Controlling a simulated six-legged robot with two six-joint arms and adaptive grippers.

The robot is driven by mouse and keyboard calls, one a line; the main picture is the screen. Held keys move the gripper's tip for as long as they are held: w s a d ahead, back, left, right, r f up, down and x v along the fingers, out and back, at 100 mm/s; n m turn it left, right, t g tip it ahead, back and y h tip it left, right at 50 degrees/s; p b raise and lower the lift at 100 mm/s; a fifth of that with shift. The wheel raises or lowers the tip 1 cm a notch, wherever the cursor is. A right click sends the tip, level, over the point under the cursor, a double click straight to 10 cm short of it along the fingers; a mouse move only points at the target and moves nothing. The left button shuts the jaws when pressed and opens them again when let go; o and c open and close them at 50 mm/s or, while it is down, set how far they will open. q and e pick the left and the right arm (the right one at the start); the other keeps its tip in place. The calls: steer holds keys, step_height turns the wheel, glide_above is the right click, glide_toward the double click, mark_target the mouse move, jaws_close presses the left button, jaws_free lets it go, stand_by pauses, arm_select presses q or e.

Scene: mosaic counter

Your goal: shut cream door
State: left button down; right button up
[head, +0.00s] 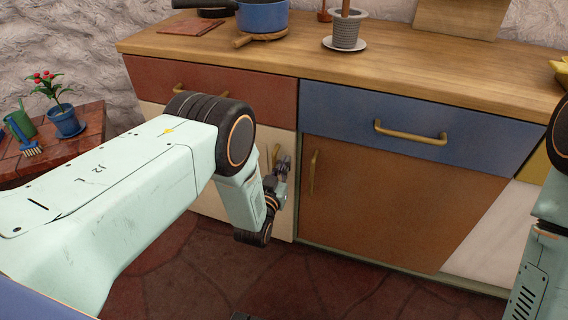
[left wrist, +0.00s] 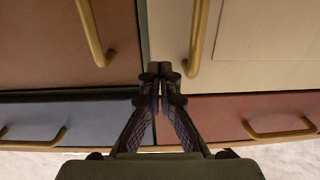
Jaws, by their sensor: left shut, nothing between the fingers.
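The cream door (head: 283,220) is on the left of the cabinet, mostly hidden behind my left arm. It looks flush with the front, its edge beside the brown door (head: 360,200). Its brass handle (head: 276,155) stands upright near that edge. My left gripper (head: 284,168) is shut and empty in front of this edge. In the left wrist view, which is upside down, the cream door (left wrist: 262,45) fills the upper right. The shut fingertips (left wrist: 160,70) are just left of its handle (left wrist: 197,40), over the door's edge; contact cannot be told. My right gripper is out of view.
A red drawer (head: 220,88) is above the cream door and a blue drawer (head: 450,150) above the brown door, both with protruding brass handles. The wooden countertop (head: 420,55) holds a blue pot (head: 263,16). A side table (head: 92,125) with a plant stands left.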

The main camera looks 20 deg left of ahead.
arm_select(q)
steer(key=s+p, duration=0.4)
steer(key=s, duration=0.7)
steer(key=s+a+f+g, duration=0.3)
steer(key=s+f+g, duration=0.8)
steer(key=s, duration=0.5)
steer(key=s+a+r+g+y+p, duration=0.1)
steer(key=s+g, duration=0.2)
steer(key=s, duration=0.5)
steer(key=s+a+r+g, duration=0.1)
steer(key=s+a+g, duration=0.1)
steer(key=s, duration=0.5)
steer(key=s+r+n+g+p, duration=0.1)
steer(key=s+r, duration=0.3)
steer(key=r, duration=0.3)
steer(key=shift+s+g, duration=0.25)
steer(key=shift+g, duration=0.15)
